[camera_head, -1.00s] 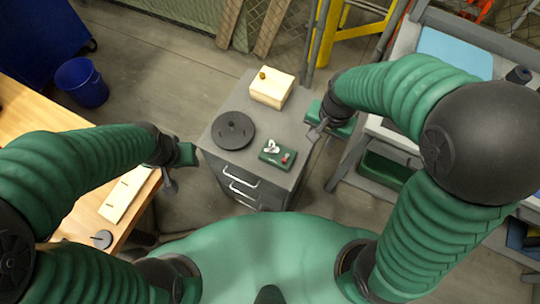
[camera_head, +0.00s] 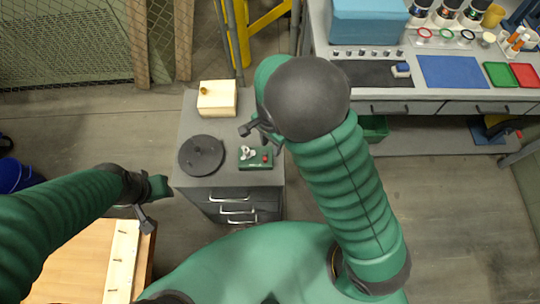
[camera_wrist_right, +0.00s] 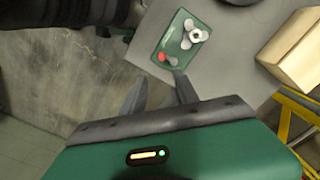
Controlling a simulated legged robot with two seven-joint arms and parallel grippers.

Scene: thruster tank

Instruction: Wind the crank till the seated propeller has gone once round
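A small green unit (camera_head: 249,163) sits on the grey drawer cabinet near its right edge. It carries a pale bladed propeller (camera_head: 247,152) and a red crank knob (camera_head: 266,157). In the right wrist view, the propeller (camera_wrist_right: 195,36) is at the unit's upper part and the red knob (camera_wrist_right: 162,57) at its lower left. My right gripper (camera_head: 254,131) is just behind the unit in the head view. Its fingers (camera_wrist_right: 160,80) are apart and empty, short of the red knob. My left gripper (camera_head: 145,217) hangs left of the cabinet, away from the unit; its finger gap is unclear.
A round dark plate (camera_head: 188,160) and a pale box (camera_head: 217,104) with an orange knob share the cabinet top (camera_head: 190,120). A wooden bench (camera_head: 75,258) is at lower left. A workbench with bins and jars (camera_head: 440,105) stands at right.

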